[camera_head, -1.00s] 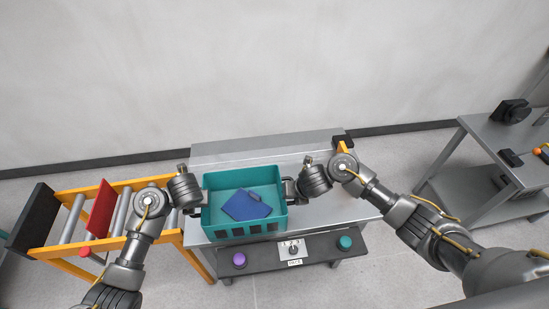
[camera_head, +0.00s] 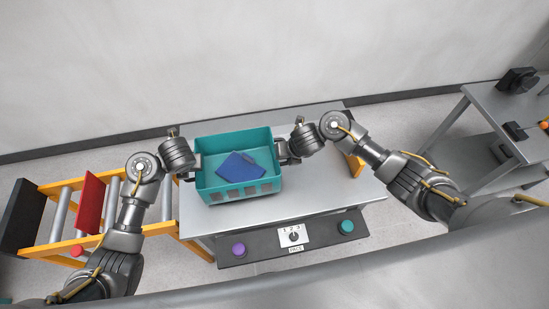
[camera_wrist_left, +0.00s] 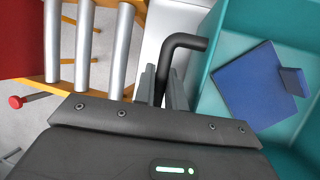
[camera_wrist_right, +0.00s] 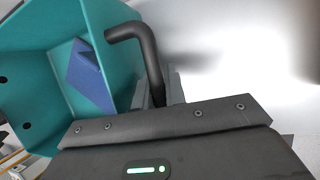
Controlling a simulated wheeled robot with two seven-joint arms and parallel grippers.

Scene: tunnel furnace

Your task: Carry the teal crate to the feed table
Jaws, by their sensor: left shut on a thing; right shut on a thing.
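The teal crate (camera_head: 238,192) is held between my two grippers, over the grey metal table (camera_head: 325,195) in the middle of the head view. A dark blue flat piece (camera_head: 240,165) lies inside it. My left gripper (camera_head: 192,176) is shut on the black handle (camera_wrist_left: 180,42) at the crate's left side. My right gripper (camera_head: 284,158) is shut on the black handle (camera_wrist_right: 150,50) at its right side. The crate looks about level. I cannot tell whether its bottom touches the tabletop.
A control panel with a purple button (camera_head: 239,250), a dial (camera_head: 294,236) and a green button (camera_head: 346,227) runs along the table's front. An orange roller conveyor (camera_head: 65,210) stands at left, with a red plate (camera_head: 90,203). Another grey table (camera_head: 495,115) stands at right.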

